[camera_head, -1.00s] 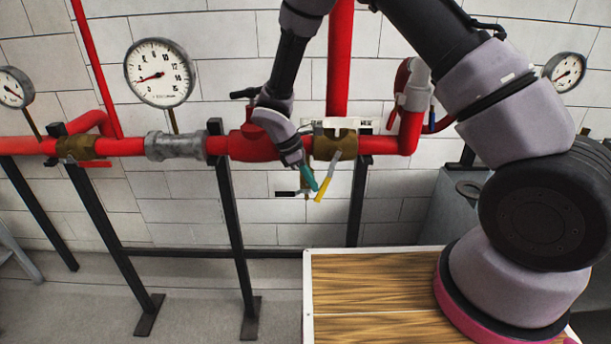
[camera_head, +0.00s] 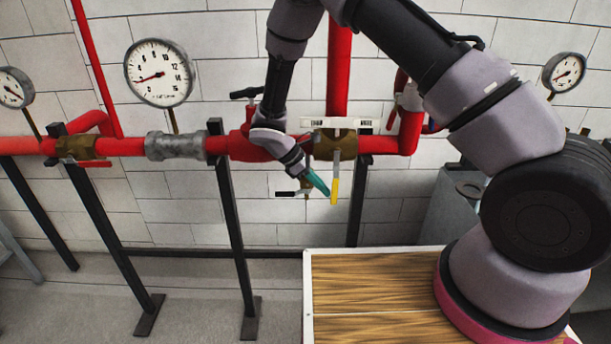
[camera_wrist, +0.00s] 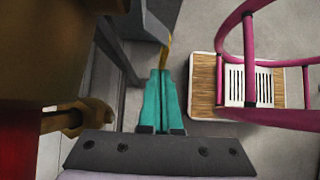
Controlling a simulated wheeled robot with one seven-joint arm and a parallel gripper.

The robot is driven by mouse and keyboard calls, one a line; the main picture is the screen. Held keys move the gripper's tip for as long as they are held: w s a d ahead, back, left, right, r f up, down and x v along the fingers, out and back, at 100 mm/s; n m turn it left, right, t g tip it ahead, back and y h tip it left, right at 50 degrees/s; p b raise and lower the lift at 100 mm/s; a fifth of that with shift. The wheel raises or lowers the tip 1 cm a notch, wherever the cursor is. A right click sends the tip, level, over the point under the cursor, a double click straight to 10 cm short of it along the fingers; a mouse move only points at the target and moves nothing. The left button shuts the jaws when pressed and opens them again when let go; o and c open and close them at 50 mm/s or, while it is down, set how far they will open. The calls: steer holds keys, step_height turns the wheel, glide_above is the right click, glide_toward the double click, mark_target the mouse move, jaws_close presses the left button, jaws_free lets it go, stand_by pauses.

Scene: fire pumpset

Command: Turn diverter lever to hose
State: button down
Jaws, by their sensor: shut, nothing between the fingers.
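The diverter lever (camera_head: 335,188) has a grey shank and a yellow grip. In the head view it hangs almost straight down from the brass valve (camera_head: 325,147) in the red pipe. A white label plate (camera_head: 318,123) sits above the valve; its words are too small to read surely. My gripper (camera_head: 323,188) has teal fingers, shut and empty, with the tips at the left side of the yellow grip, touching or very close. In the wrist view the shut fingers (camera_wrist: 162,85) point at the yellow grip (camera_wrist: 165,55) just past their tips. The grip's far end is hidden there.
A small valve with a black handle (camera_head: 289,193) is just left of my fingers. Another black handle (camera_head: 246,93) stands above the red pipe (camera_head: 120,147). Black pipe stands (camera_head: 232,220) are below. Several gauges (camera_head: 159,73) line the tiled wall.

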steer(key=v, duration=1)
steer(key=w+d+r+m+y, duration=0.1)
steer(key=d+r+m+y, duration=0.2)
steer(key=r, duration=0.6)
steer(key=s+d+r+m+y, duration=0.25)
steer(key=d+r+m, duration=0.35)
steer(key=d+r, duration=0.5)
steer(key=s+d+r+m+t+y, duration=0.4)
steer(key=s+d+r+m+t, duration=0.3)
steer(key=s+d+r+m, duration=0.4)
steer(key=s+r+m, duration=0.2)
steer(key=s+r, duration=0.1)
steer(key=s, duration=0.1)
steer(key=shift+s+d, duration=0.15)
steer(key=shift+d, duration=0.1)
